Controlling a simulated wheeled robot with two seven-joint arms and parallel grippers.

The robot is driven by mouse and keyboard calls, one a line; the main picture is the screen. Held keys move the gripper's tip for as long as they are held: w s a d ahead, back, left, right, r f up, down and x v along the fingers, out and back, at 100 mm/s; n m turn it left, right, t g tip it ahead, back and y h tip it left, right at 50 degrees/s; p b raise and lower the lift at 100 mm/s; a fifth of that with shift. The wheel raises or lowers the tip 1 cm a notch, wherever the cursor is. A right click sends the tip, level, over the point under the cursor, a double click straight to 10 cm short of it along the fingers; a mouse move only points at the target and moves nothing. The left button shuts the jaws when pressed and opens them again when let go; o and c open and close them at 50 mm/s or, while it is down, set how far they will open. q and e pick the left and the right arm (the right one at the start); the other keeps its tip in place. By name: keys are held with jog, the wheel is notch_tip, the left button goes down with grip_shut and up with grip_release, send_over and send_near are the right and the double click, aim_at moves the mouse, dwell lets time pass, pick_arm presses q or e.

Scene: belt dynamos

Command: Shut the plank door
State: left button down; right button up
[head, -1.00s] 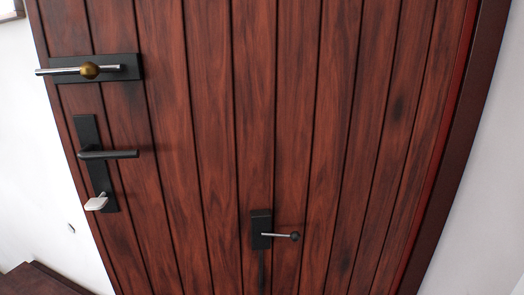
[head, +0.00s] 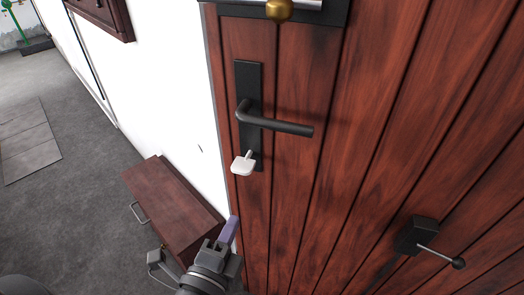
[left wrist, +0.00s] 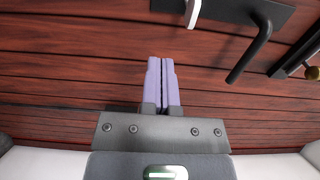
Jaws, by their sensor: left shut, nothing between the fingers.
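The dark red plank door (head: 345,150) fills the right of the head view, its left edge against or in front of the white wall; I cannot tell whether a gap is there. It bears a black lever handle (head: 280,126) on a plate, a pale key-like piece (head: 243,164) below it, and a small latch with a ball-tipped rod (head: 425,240) lower right. My left gripper (head: 231,230) is shut and empty, low by the door's left edge. In the left wrist view its purple fingers (left wrist: 161,70) point at the planks (left wrist: 80,80); contact is unclear. My right gripper is out of view.
A brown cabinet (head: 165,205) with metal handles stands left of the door, close to my left gripper. A brass knob (head: 279,10) on a bar is above the lever. Grey floor (head: 80,140) lies open at the left, with flat panels (head: 28,140) on it.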

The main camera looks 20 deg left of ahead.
pick_arm(q)
jog(key=p, duration=0.1)
send_near(261, 166)
jog(key=w, duration=0.4)
jog(key=w+p, duration=0.1)
jog(key=w, duration=0.1)
jog(key=shift+w+a, duration=0.3)
jog(key=shift+w, duration=0.45)
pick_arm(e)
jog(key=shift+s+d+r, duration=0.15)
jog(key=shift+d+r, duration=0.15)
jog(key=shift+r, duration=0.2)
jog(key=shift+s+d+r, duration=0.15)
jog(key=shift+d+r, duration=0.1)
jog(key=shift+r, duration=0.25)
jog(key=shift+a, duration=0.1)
